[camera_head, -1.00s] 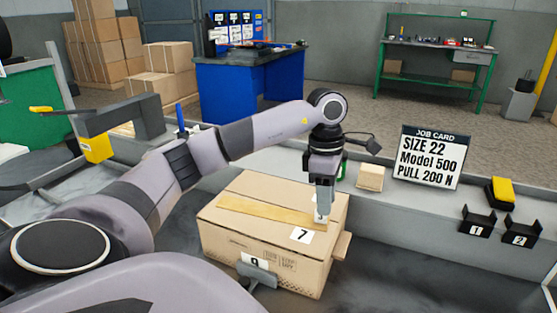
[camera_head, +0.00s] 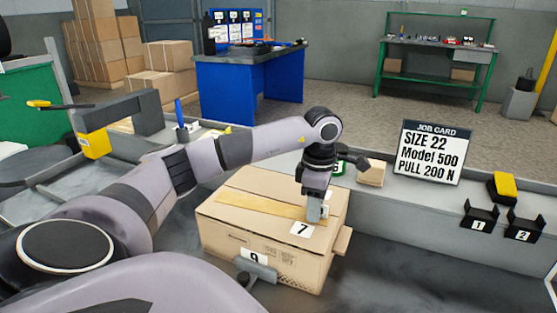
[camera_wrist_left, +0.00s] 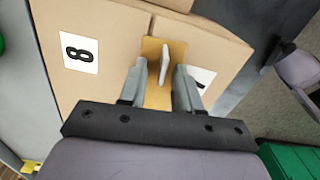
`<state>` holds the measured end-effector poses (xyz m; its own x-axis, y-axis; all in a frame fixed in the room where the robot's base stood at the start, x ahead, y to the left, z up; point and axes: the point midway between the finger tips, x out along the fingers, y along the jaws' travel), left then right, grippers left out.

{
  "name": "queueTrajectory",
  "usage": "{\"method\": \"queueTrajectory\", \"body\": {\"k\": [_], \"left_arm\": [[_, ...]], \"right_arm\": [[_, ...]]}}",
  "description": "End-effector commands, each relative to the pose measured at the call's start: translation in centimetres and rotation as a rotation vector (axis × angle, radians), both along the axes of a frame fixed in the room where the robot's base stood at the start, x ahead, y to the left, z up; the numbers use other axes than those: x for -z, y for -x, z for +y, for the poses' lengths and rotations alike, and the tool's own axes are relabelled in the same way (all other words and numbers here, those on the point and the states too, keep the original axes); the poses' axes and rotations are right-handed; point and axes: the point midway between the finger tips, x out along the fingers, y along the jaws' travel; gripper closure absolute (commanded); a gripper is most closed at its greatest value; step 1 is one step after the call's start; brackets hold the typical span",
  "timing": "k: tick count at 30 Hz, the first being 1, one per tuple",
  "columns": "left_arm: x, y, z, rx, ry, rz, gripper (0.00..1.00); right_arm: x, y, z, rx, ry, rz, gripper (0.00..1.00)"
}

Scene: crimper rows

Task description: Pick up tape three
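A tan tape strip (camera_head: 262,205) runs along the top of a cardboard box (camera_head: 235,235). The strip also shows in the left wrist view (camera_wrist_left: 158,96). A thin pale upright piece (camera_wrist_left: 165,62) stands on it there, between my left fingers. My left gripper (camera_head: 315,213) is over the right end of the strip, by the label 7 (camera_head: 303,229). In the left wrist view its fingers (camera_wrist_left: 160,85) are apart, one on each side of the pale piece, with gaps visible. I see no label 3. My right gripper is not in view.
A label 8 (camera_wrist_left: 79,54) is on the box. A grey bracket with label 9 (camera_head: 256,259) stands at its front. A small tan block (camera_head: 371,173), job card (camera_head: 432,152) and holders 1 (camera_head: 479,217) and 2 (camera_head: 524,225) are to the right.

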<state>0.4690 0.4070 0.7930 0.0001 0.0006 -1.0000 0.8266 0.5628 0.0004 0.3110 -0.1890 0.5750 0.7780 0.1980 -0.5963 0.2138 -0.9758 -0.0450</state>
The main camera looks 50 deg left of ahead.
Motion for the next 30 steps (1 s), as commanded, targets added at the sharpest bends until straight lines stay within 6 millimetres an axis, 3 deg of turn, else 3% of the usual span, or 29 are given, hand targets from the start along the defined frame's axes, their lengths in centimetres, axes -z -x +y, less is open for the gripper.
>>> {"method": "queueTrajectory", "body": {"k": [1, 3, 20, 26, 30], "left_arm": [[0.0, 0.0, 0.0, 0.000, 0.000, 0.000, 0.84], [0.0, 0.0, 0.0, 0.000, 0.000, 0.000, 1.00], [-0.9, 0.0, 0.0, 0.000, 0.000, -0.001, 1.00], [-4.0, -0.1, 0.0, 0.000, 0.001, -0.006, 1.00], [-7.9, -0.1, -0.1, 0.001, 0.002, -0.006, 1.00]], "right_arm": [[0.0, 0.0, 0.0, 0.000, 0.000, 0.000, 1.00], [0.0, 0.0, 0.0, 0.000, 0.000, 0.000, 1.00], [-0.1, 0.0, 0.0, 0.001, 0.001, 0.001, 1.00], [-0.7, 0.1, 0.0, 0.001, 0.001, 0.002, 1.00], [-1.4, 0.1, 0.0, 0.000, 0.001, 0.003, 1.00]]}}
